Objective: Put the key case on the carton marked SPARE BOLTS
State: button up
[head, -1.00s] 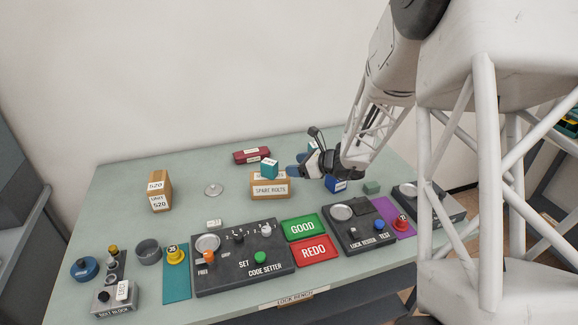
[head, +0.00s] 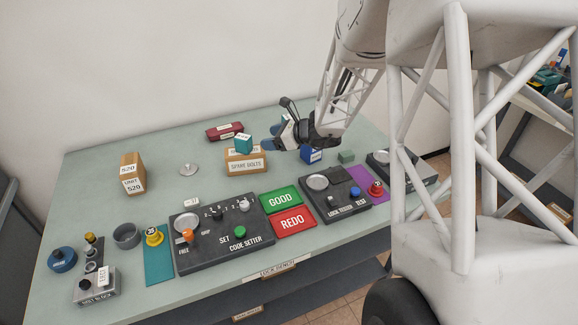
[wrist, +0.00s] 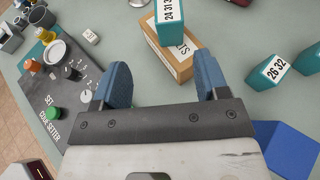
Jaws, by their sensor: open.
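A teal case labelled 24 31 (head: 244,144), which I take to be the key case, appears to rest on top of the brown carton marked SPARE BOLTS (head: 246,168). In the wrist view the teal case (wrist: 171,22) stands over the carton's top (wrist: 160,63), beyond my fingertips. My gripper (head: 280,143) is just right of the case and carton. In the wrist view its blue fingers (wrist: 162,80) are spread, with nothing between them. A second teal case labelled 26 32 (wrist: 268,72) stands to the right.
A tall brown carton marked 520 (head: 132,173) and a metal disc (head: 188,169) stand left. A dark red case (head: 225,132) lies behind. The code setter panel (head: 210,240) and GOOD and REDO pads (head: 285,209) are in front.

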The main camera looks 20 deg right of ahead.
jog(key=s+a+r+n+g+h, duration=0.1)
jog(key=s+a+r+n+g, duration=0.2)
jog(key=s+a+r+n, duration=0.4)
jog(key=s+a+r+n+g+h, duration=0.1)
jog(key=s+a+r+n+g, duration=0.25)
jog(key=s+n, duration=0.45)
jog(key=s+r+n+h, duration=0.1)
jog(key=s+n+h, duration=0.1)
jog(key=s, duration=0.6)
jog(key=s+d+r+n+h, duration=0.1)
jog(key=s+r+n+h, duration=0.1)
jog(key=s+n, duration=0.3)
jog(key=s+r+n+h, duration=0.2)
jog(key=s+n+h, duration=0.2)
jog(key=s, duration=0.6)
jog(key=shift+s+d+r, duration=0.25)
jog(key=shift+s+d, duration=0.05)
jog(key=shift+s, duration=0.05)
